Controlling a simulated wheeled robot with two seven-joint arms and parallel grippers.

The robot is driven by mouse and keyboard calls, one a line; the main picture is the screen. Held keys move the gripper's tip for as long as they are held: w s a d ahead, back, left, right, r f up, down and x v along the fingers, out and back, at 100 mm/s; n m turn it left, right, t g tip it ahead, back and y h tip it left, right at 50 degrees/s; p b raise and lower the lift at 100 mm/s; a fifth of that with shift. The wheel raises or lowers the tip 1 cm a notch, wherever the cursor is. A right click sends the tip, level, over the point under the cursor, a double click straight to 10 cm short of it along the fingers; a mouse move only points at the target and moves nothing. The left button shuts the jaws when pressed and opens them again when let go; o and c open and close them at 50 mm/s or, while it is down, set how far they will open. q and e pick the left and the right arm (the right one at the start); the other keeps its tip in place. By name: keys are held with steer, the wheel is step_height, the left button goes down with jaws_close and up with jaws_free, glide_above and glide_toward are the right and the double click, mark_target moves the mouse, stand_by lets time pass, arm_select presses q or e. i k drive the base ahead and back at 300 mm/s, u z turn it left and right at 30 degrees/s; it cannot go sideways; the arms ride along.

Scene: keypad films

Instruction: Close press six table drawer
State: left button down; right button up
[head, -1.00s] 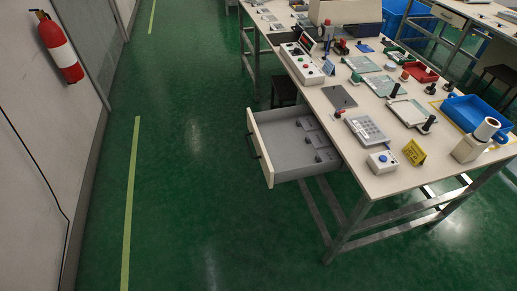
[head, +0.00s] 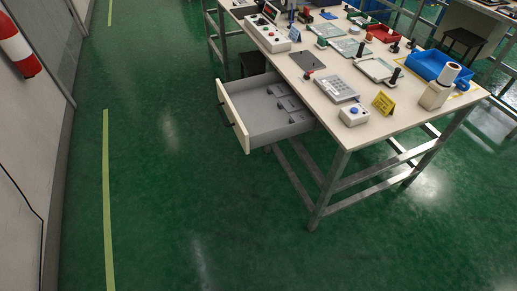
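The table drawer (head: 268,132) stands pulled out from the left side of the workbench (head: 379,123). Its white front panel (head: 233,115) faces left, with a dark handle (head: 224,112) on it. Several small grey items lie inside the drawer. On the bench top are a grey keypad (head: 339,88) and a small white box with a blue button (head: 353,115), near the front corner. Neither of my grippers shows in the head view.
A yellow sign (head: 384,103), a white roll holder (head: 440,86) and a blue tray (head: 440,67) stand on the bench. A dark stool (head: 252,64) is beneath it. Green floor is clear left of the drawer; a fire extinguisher (head: 17,47) hangs on the left wall.

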mark_target(254, 115)
steer(key=u, duration=0.3)
steer(key=k, duration=0.2)
steer(key=z, duration=1.55)
steer(key=i, duration=0.7)
steer(key=u, duration=0.7)
steer(key=i, duration=0.35)
steer(key=u, duration=0.35)
